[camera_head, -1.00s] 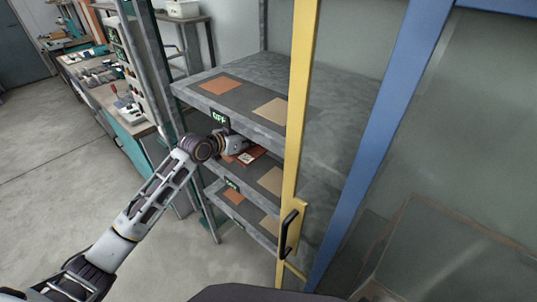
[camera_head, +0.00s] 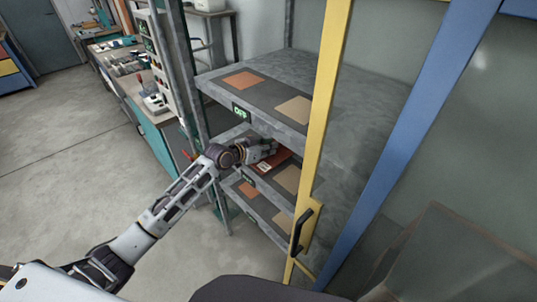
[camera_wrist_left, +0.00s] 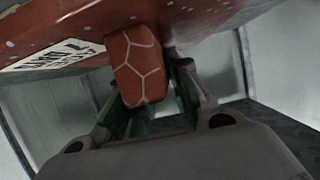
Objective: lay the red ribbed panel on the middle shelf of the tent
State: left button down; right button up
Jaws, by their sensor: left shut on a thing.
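The red panel (camera_head: 277,160), with a white label, is at the middle shelf (camera_head: 289,200) of the tent, below the top shelf's front edge. My left gripper (camera_head: 268,151) reaches in at the shelf front and is shut on the panel. In the left wrist view the panel (camera_wrist_left: 180,22) spans the top, tilted, with its label at the left. A red block with pale lines (camera_wrist_left: 140,72) sits between the fingers of my left gripper (camera_wrist_left: 145,105). I cannot tell whether the panel touches the shelf. My right gripper is not in view.
The top shelf (camera_head: 340,105) has an orange and a tan patch; a lower shelf (camera_head: 262,216) lies beneath. A yellow door frame (camera_head: 328,95) with a black handle and a blue post (camera_head: 405,140) stand at the right. Open floor is left, with a workbench (camera_head: 160,125) behind.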

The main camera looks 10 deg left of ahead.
pick_arm(q)
jog(key=shift+r, duration=0.1)
jog(key=shift+f, duration=1.85)
jog(key=shift+f, duration=0.1)
jog(key=c, duration=1.3)
grip_release()
jog(key=shift+s+f, duration=0.1)
jog(key=shift+b+v, duration=0.4)
jog(key=shift+v, duration=5.6)
